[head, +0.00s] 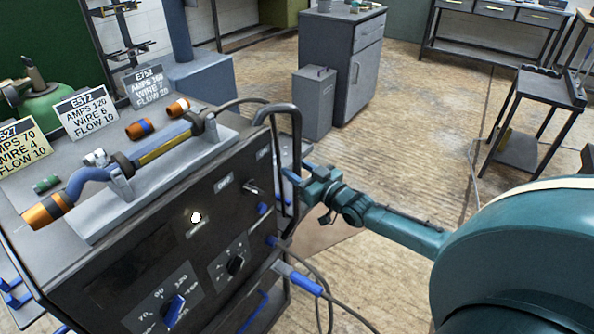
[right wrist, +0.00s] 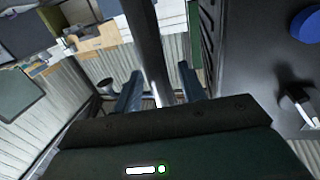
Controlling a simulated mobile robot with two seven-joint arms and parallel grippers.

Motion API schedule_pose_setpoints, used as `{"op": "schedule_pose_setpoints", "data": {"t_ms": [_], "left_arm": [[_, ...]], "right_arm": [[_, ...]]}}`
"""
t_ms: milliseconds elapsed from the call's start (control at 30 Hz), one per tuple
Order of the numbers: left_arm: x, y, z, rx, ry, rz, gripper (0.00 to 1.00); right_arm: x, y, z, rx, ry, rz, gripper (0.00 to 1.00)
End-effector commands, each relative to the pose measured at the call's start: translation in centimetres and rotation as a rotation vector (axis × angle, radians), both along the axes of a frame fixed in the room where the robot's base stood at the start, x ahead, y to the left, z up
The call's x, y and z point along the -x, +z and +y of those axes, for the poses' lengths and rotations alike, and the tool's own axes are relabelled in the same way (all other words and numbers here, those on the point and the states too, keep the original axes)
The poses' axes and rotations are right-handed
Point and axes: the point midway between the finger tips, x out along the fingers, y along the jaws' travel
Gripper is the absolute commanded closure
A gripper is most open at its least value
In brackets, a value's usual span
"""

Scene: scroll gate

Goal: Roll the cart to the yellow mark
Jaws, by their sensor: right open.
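The cart (head: 130,262) carries a dark welding machine with knobs and fills the left of the head view. Its dark tube handle (head: 297,140) rises at the machine's right end. My right gripper (head: 303,186), on a teal arm, is at the handle's upright. In the right wrist view, the open fingers (right wrist: 158,88) stand on either side of a dark upright bar (right wrist: 147,42); I cannot tell whether they touch it. My left gripper is out of view. I see no yellow mark in either view.
A torch with orange ends (head: 155,150) and placards (head: 88,112) are on the cart's top. A grey cabinet (head: 340,60) and bin (head: 314,103) stand behind. A small dark table (head: 548,88) is at the right. Open wooden floor (head: 410,130) lies between; cables hang at the cart's front.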

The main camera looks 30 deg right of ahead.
Motion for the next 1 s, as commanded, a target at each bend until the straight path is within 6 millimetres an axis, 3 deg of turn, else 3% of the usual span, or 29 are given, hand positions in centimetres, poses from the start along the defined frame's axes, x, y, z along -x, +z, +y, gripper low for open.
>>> {"op": "schedule_pose_setpoints", "data": {"t_ms": [333,833,1000], "left_arm": [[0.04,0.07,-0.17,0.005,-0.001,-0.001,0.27],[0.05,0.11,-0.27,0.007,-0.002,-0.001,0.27],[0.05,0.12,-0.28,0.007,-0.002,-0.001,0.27]], "right_arm": [[-0.36,-0.01,0.09,0.000,0.000,0.001,0.59],[-0.33,0.00,0.09,0.000,0.000,0.000,0.99],[-0.33,0.00,0.09,0.000,0.000,0.000,1.00]]}}
